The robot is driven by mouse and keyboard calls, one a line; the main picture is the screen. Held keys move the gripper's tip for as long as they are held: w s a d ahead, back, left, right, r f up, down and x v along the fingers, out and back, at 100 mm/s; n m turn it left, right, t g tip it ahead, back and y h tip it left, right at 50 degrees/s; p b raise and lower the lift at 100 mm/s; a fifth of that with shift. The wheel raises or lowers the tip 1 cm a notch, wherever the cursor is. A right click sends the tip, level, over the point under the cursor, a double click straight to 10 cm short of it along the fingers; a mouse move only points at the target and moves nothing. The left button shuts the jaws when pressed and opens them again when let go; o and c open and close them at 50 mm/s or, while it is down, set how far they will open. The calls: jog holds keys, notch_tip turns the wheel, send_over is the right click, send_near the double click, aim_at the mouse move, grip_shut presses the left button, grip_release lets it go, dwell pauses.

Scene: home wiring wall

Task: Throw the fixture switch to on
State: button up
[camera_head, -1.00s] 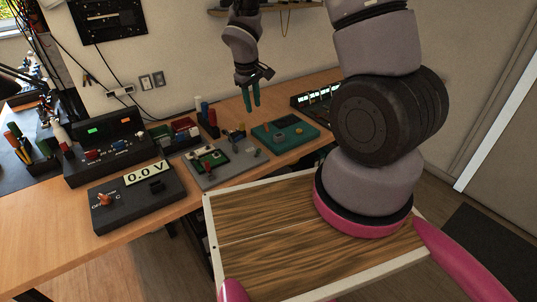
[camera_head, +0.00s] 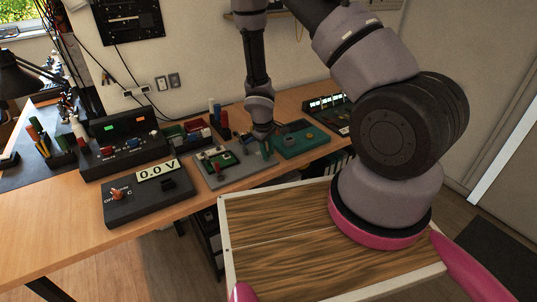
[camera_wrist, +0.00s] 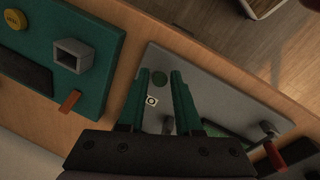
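The grey fixture plate (camera_head: 222,179) lies on the bench with a green circuit board (camera_head: 218,163) on it; the plate also shows in the wrist view (camera_wrist: 222,88). My gripper (camera_head: 267,152) points down over the plate's right end. In the wrist view its two green fingers (camera_wrist: 160,74) are apart with a gap between them. Nothing is visibly held. I cannot make out the switch lever or its position; the fingers may hide it.
A teal panel (camera_head: 303,141) with a grey square socket (camera_wrist: 73,56) stands close beside the plate. A red-handled lever (camera_wrist: 274,153) is at the plate's other side. A black box reading 0.0 V (camera_head: 148,203) sits at the front left.

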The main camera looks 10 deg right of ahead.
jog(key=shift+d+f, duration=0.1)
jog(key=shift+f, duration=0.45)
grip_shut()
